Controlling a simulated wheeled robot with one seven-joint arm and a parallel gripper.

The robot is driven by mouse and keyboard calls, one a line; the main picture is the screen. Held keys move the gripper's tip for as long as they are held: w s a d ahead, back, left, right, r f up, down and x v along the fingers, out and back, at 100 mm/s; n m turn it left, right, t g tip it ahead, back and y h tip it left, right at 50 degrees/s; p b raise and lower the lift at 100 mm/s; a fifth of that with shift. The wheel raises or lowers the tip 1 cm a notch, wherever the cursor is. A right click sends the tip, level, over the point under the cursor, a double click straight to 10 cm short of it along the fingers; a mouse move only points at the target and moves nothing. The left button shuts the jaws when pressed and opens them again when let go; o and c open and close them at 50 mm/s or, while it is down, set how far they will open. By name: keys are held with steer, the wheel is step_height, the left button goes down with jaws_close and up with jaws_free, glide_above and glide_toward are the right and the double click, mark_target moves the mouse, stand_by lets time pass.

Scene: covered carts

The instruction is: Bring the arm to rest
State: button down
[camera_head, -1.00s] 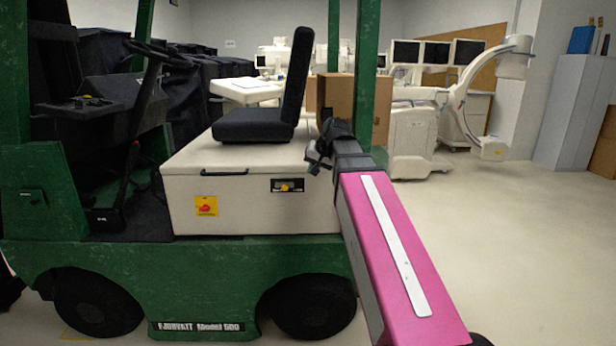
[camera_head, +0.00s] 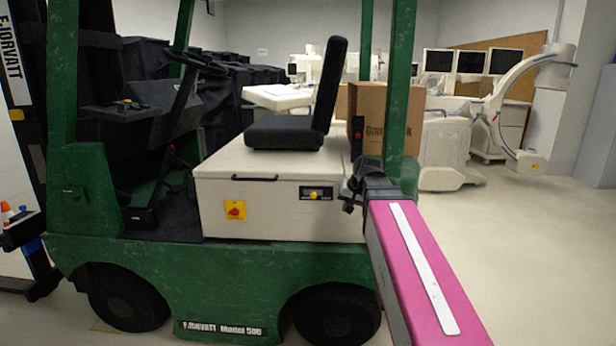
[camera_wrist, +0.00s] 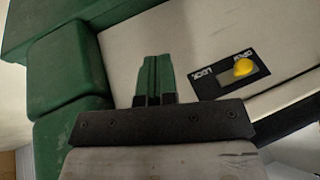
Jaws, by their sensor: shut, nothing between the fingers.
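My arm (camera_head: 425,270), pink with a white strip, reaches forward from the lower right in the head view. My gripper (camera_head: 352,190) is at its far end, dark and small, close to the right end of the forklift's cream seat box (camera_head: 270,205). In the wrist view my gripper (camera_wrist: 155,62) shows its two fingers together, shut and empty. Past them is the cream panel with a black plate and yellow knob (camera_wrist: 243,67). I cannot tell whether the gripper touches the forklift.
The green forklift (camera_head: 190,275) stands close in front, with a post (camera_head: 402,100) just behind my gripper. A cardboard box (camera_head: 372,115) is behind it. White medical equipment (camera_head: 445,150) stands at the back. Open floor (camera_head: 540,260) lies to the right.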

steer(key=s+d+f+g+h, duration=0.1)
steer(key=s+f, duration=0.3)
steer(key=f, duration=0.5)
steer(key=s+d+f+n+g+h, duration=0.1)
steer(key=s+f, duration=0.4)
steer(key=f, duration=0.5)
steer(key=s+d+f+g+h, duration=0.1)
steer(key=s+d+f+g, duration=0.1)
steer(key=s+f, duration=0.3)
step_height(320, 180, down, 5)
steer(key=shift+s+d+r+n, duration=0.1)
steer(key=shift+s+d+n, duration=0.1)
steer(key=shift+n, duration=0.1)
